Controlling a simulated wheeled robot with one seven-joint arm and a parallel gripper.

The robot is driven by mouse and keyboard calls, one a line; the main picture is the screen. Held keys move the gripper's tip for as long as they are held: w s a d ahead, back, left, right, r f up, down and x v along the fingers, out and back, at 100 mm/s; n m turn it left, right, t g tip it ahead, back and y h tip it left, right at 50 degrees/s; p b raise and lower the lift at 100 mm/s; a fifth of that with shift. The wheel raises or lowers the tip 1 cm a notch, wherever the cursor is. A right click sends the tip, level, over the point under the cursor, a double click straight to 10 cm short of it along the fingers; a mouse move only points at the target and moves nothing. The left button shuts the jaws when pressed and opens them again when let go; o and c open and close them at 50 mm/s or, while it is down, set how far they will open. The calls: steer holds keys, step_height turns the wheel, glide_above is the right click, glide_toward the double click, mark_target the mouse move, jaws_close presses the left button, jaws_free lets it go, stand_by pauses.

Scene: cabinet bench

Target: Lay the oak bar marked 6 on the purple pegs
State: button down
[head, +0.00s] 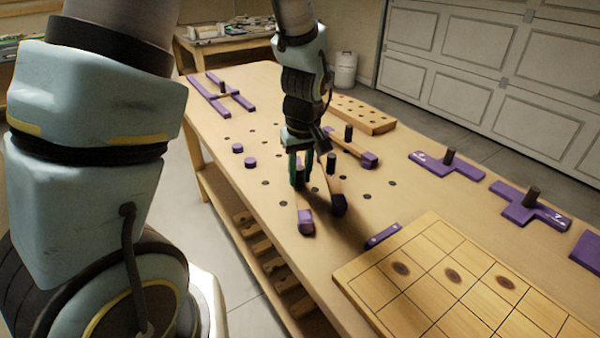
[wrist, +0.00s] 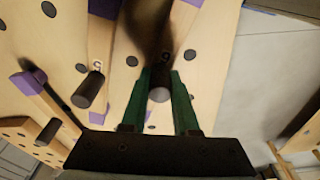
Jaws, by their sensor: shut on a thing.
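My gripper (head: 300,168) has its green fingers closed on the dark knob of an oak bar (head: 303,203) with a purple end. In the wrist view the knob (wrist: 160,94) sits between the fingertips, and a digit on the bar (wrist: 182,30) looks like a 6 or 9. I cannot tell whether this bar touches the bench. Two short round purple pegs (head: 250,162) stand on the bench to the left of my gripper. They look empty.
A second knobbed oak bar (head: 335,184) lies close on the right, its end in shadow. A third (head: 345,147) lies behind it. Purple fixtures (head: 447,164) line the right side. A gridded wooden board (head: 432,282) fills the front right. Bench around the pegs is clear.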

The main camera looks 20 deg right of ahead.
steer(key=shift+c, duration=1)
jaws_free()
steer(key=shift+r, duration=0.1)
steer(key=shift+r+p, duration=3.45)
steer(key=shift+r, duration=0.5)
steer(key=a+r+m, duration=0.1)
steer(key=a+r, duration=0.2)
steer(key=a, duration=0.8)
steer(key=s+a+r, duration=0.1)
steer(key=a+r, duration=0.2)
steer(key=a, duration=0.9)
steer(key=shift+s+a+m, duration=0.2)
steer(key=shift+a+m, duration=0.1)
steer(key=shift+m, duration=0.1)
